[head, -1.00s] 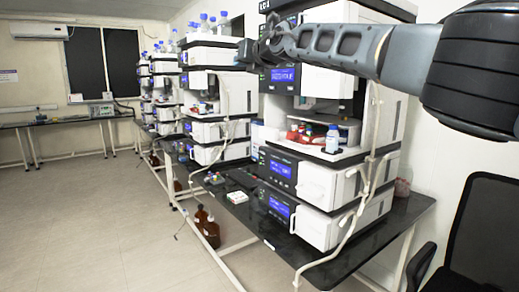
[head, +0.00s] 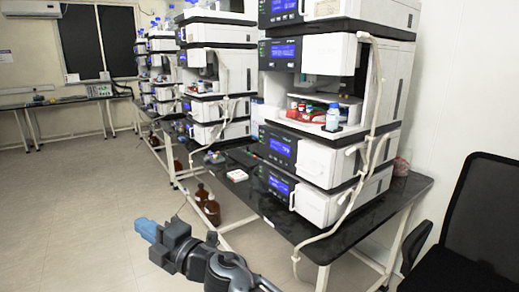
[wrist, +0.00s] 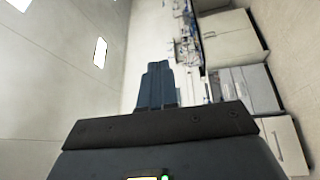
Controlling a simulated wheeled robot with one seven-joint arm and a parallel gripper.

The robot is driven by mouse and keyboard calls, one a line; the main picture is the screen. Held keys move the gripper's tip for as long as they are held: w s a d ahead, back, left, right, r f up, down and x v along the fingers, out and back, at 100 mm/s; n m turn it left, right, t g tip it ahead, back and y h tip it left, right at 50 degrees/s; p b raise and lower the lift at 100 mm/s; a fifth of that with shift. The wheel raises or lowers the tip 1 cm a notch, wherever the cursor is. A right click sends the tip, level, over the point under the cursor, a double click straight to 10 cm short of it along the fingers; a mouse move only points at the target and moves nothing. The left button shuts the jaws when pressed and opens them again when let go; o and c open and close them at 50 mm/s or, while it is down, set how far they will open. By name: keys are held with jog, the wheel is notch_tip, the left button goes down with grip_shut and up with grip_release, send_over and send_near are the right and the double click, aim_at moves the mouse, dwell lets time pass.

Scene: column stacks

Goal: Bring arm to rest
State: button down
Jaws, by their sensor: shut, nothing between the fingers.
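My gripper (head: 148,230) is low in the head view, left of centre, over the open floor in front of the bench. Its blue fingers point to the left and away. They are together with nothing between them. The wrist view also shows the shut fingers (wrist: 157,85), seen along their length, with no object at the tips. My arm comes in from the bottom edge of the head view, bent and low. The rest of my arm is out of view.
A dark bench (head: 290,228) with white instrument stacks (head: 335,115) runs along the right side. Brown bottles (head: 207,204) stand on the floor beside it. A black chair (head: 478,225) is at the right edge. The floor (head: 80,200) at left is clear.

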jog(key=s+d+f+m+t+h, duration=0.3)
jog(key=s+d+f+m+h, duration=0.1)
jog(key=s+d+m, duration=0.45)
jog(key=s+d+f+m+t+h, duration=0.35)
jog(key=s+d+m, duration=0.4)
jog(key=s, duration=0.25)
jog(key=s+d+f+m+t+h, duration=0.2)
jog(key=s+d+f+m+h, duration=0.15)
jog(key=s+d+m, duration=0.5)
jog(key=s+d+r+m+g+h, duration=0.1)
jog(key=s+d+r+m+h, duration=0.1)
jog(key=s+d, duration=0.8)
jog(key=s+d+r+m+g+h, duration=0.2)
jog(key=s+d+r+h, duration=0.1)
jog(key=s+d, duration=0.8)
jog(key=shift+s+r+m+h, duration=0.3)
jog(key=shift+s+m+h, duration=0.05)
jog(key=shift+s+h, duration=0.25)
